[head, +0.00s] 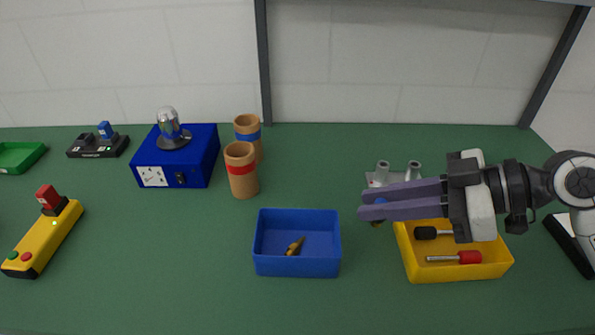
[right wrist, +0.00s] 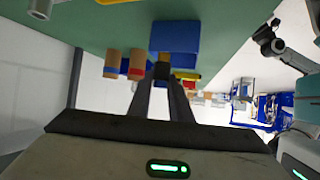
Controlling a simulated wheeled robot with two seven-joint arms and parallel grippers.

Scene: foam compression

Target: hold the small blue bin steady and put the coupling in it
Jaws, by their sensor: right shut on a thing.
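The small blue bin (head: 265,266) stands on the green table in front of the middle, with a small brass-coloured piece (head: 295,246) lying inside. It also shows in the right wrist view (right wrist: 176,35), beyond the fingertips. My right gripper (head: 366,205) is to the right of the bin and above the table.
A yellow bin (head: 460,272) with screwdrivers stands right of the blue bin, partly under my right gripper. Two cardboard tubes (head: 242,182) and a blue box (head: 190,172) stand behind to the left. A yellow control box (head: 45,238) is at left. The table left of the blue bin is clear.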

